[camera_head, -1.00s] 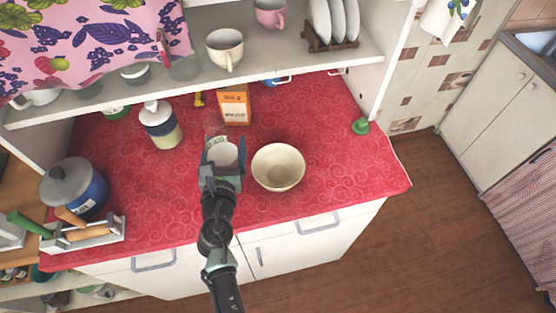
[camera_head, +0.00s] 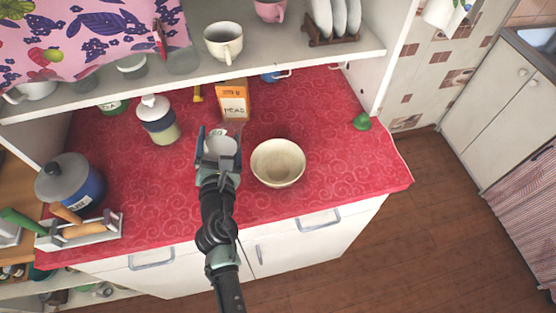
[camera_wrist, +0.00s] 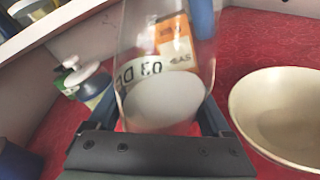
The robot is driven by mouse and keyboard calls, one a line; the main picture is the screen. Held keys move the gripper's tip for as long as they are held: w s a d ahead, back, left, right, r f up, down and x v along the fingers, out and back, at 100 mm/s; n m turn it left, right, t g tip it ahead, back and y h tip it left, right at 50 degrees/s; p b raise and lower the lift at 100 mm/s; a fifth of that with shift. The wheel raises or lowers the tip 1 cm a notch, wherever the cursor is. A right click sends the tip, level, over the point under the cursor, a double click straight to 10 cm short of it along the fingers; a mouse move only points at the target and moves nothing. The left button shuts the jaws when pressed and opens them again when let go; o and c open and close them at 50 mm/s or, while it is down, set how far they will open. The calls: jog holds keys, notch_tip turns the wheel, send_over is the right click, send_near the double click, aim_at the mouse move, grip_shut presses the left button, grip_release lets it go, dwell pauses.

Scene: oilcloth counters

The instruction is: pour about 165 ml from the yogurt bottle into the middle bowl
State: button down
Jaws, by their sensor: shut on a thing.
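My gripper (camera_head: 217,148) is shut on a clear bottle that holds white yogurt. In the wrist view the bottle (camera_wrist: 163,85) stands between the two jaws, see-through above, with the white contents low in it and dark print on its side. The bottle's top is cut off there. One cream bowl (camera_head: 278,163) stands on the counter just right of my gripper; it looks empty. It also shows in the wrist view (camera_wrist: 285,115), right of the bottle and apart from it.
An orange-and-white carton (camera_head: 233,100) stands behind the gripper. A lidded jar (camera_head: 157,120) and a blue pot (camera_head: 75,185) are to the left. A green object (camera_head: 362,121) lies far right. A shelf (camera_head: 300,58) overhangs the back. The red counter (camera_head: 345,175) is clear right of the bowl.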

jog(key=shift+f+m+b, duration=0.2)
jog(key=shift+m+b, duration=0.6)
jog(key=shift+m, duration=0.3)
jog(key=a+m+b, duration=0.1)
jog(key=b, duration=0.1)
jog(key=f+m+y+b, duration=0.1)
jog(key=m+b, duration=0.1)
jog(key=b, duration=0.1)
jog(key=shift+a+t, duration=0.3)
jog(key=shift+a, duration=0.1)
jog(key=m+b, duration=0.1)
jog(key=b, duration=0.1)
jog(key=f+m+b, duration=0.1)
jog(key=b, duration=0.1)
jog(key=a+b, duration=0.1)
jog(key=b, duration=0.1)
jog(key=shift+s+f+m, duration=0.15)
jog(key=shift+f+m, duration=0.1)
jog(key=shift+m, duration=0.15)
jog(key=shift+d+r+m+p, duration=0.3)
jog(key=shift+r+p, duration=0.1)
jog(key=shift+r, duration=0.15)
jog(key=shift+d+r+m+t+p, duration=0.2)
jog(key=shift+m+t+p, duration=0.1)
jog(key=shift+m+p, duration=0.1)
jog(key=shift+f, duration=0.1)
jog(key=shift+d, duration=0.1)
jog(key=shift+a+r+m, duration=0.25)
jog(key=shift+m, duration=0.15)
